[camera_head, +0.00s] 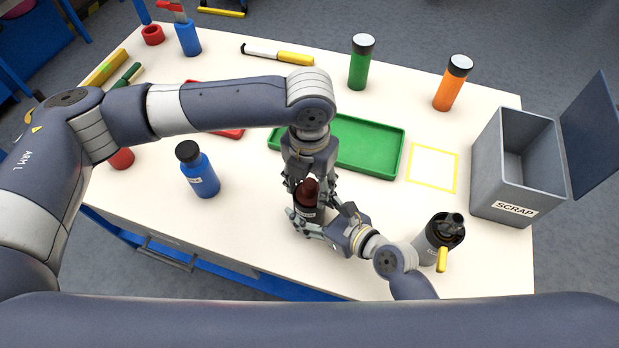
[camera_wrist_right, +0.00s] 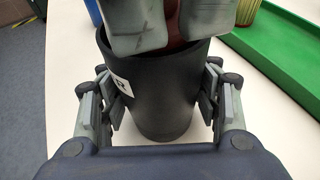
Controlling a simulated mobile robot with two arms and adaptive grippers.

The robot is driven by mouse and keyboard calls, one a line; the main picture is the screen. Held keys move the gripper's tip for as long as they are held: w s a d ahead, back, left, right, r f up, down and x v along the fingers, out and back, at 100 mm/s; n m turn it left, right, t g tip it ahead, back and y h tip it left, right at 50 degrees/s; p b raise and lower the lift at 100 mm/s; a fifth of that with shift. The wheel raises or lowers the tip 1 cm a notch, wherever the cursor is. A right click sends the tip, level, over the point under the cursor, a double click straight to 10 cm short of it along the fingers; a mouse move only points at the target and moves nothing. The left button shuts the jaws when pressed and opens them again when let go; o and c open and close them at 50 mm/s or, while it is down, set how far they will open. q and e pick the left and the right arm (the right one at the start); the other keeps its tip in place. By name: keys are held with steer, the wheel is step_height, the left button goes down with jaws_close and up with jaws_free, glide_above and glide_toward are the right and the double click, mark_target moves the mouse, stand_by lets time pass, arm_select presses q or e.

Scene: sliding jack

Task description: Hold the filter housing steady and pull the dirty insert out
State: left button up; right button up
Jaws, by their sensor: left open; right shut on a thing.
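The filter housing (camera_head: 305,214) is a dark cylinder with a white label, upright on the table near the front middle. It fills the middle of the right wrist view (camera_wrist_right: 165,100). My right gripper (camera_head: 312,225) is shut on it from the right and front, with finger pads on both sides. The dirty insert (camera_head: 309,189) is dark red-brown and sits in the top of the housing. My left gripper (camera_head: 308,179) points down from above with its open fingers on either side of the insert. In the right wrist view these fingers (camera_wrist_right: 165,30) hide most of the insert.
A green tray (camera_head: 390,160) lies behind the grippers, beside a yellow outlined square (camera_head: 433,167). A grey scrap bin (camera_head: 500,180) with its lid open stands at right. A blue bottle (camera_head: 198,170) and a dark canister (camera_head: 437,240) stand to either side.

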steer(key=shift+f, duration=0.1)
arm_select(q)
jaws_close()
steer(key=shift+r, duration=0.1)
step_height(320, 180, up, 12)
stand_by(1.5)
arm_select(e)
steer(key=o, duration=1.2)
steer(key=shift+o, duration=0.2)
